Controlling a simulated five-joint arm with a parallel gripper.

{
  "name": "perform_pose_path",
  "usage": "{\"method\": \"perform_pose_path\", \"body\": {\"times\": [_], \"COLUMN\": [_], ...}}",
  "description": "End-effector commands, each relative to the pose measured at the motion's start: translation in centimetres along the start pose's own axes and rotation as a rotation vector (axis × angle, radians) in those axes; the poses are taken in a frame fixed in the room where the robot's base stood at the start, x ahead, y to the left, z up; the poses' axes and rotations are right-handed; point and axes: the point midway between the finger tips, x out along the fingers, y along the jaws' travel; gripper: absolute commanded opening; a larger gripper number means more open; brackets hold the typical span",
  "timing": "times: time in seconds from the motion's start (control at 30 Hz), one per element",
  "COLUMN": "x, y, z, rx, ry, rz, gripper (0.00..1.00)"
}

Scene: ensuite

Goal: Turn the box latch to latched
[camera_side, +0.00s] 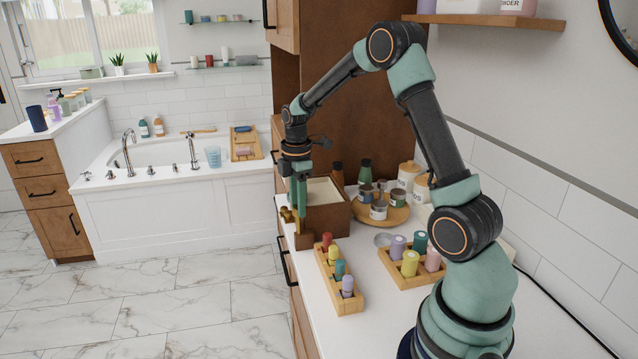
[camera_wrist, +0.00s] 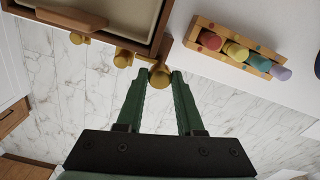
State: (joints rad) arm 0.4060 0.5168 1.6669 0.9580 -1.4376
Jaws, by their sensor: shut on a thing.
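The box (camera_side: 326,220) is dark brown with a cream inside and stands on the counter; its corner shows at the top left of the wrist view (camera_wrist: 150,42). Brass fittings (camera_side: 287,214) are on its side facing the counter edge. In the wrist view the box latch shows as a rounded brass piece (camera_wrist: 160,78) by the box corner. My gripper (camera_wrist: 162,74) points at it, with its green fingertips closed on either side of it. In the side view my gripper (camera_side: 298,212) reaches down at the box's near side. The fingers partly hide the latch, so its exact turn is unclear.
A wooden rack of coloured pegs (camera_side: 338,282) stands close in front of the box. A second rack (camera_side: 408,277) is to its right. A round tray (camera_side: 385,222) with jars is behind. The counter edge drops to the marble floor (camera_side: 190,300) on the left.

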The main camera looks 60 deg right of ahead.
Motion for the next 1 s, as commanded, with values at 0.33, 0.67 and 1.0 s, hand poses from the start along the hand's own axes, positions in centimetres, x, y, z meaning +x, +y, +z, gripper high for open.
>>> {"method": "perform_pose_path", "body": {"times": [0.33,0.67,1.0], "x": [-0.1,-0.8,-7.2], "y": [0.0,0.1,0.1], "z": [0.0,0.0,0.0], "rx": [0.001,0.0,0.0], "ry": [0.0,0.0,0.001], "rz": [0.0,0.002,0.005], "gripper": [0.66,0.66,0.66]}}
